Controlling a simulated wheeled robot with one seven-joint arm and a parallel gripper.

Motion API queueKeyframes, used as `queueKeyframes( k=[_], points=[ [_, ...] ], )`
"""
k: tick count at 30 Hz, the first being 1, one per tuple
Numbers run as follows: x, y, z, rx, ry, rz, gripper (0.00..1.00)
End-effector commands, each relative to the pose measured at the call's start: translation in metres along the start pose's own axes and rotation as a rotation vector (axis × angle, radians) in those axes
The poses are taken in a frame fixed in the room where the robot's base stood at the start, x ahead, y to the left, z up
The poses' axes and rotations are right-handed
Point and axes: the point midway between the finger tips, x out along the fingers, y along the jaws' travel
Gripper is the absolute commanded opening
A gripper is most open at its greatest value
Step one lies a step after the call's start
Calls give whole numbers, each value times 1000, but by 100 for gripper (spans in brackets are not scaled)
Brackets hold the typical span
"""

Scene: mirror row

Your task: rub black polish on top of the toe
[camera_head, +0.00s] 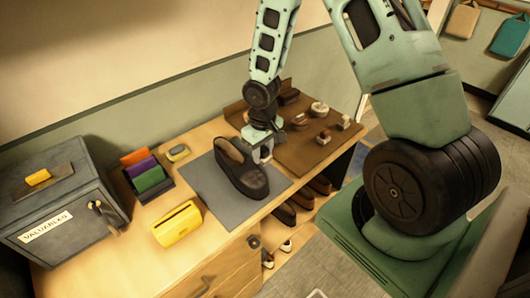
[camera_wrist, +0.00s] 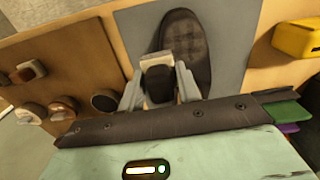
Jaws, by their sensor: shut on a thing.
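A dark shoe (camera_head: 242,171) stands upright on a grey mat (camera_head: 205,181), its toe toward the front right in the head view. In the wrist view the shoe (camera_wrist: 189,45) lies just beyond the fingertips. My gripper (camera_head: 265,154) is beside and above the shoe on its right side, pointing down. In the wrist view my gripper (camera_wrist: 158,88) is shut on a small applicator (camera_wrist: 156,64) with a pale block and a black part. The fingers hide much of the applicator in the head view. I cannot tell whether it touches the shoe.
A brown board (camera_head: 290,149) right of the mat carries several brushes and round tins, one a pale-topped tin (camera_head: 319,109). A yellow holder (camera_head: 178,225), a file rack (camera_head: 148,174) and a grey safe (camera_head: 60,210) stand to the left. More shoes (camera_head: 285,214) sit on shelves below.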

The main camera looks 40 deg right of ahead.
Motion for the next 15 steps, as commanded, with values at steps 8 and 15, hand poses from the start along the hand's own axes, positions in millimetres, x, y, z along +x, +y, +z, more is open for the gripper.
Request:
queueKeyframes(
  k=[8,15],
  points=[
    [-29,-4,-5,-2,2,0,12],
    [-35,-6,-6,-1,0,0,12]
  ],
)
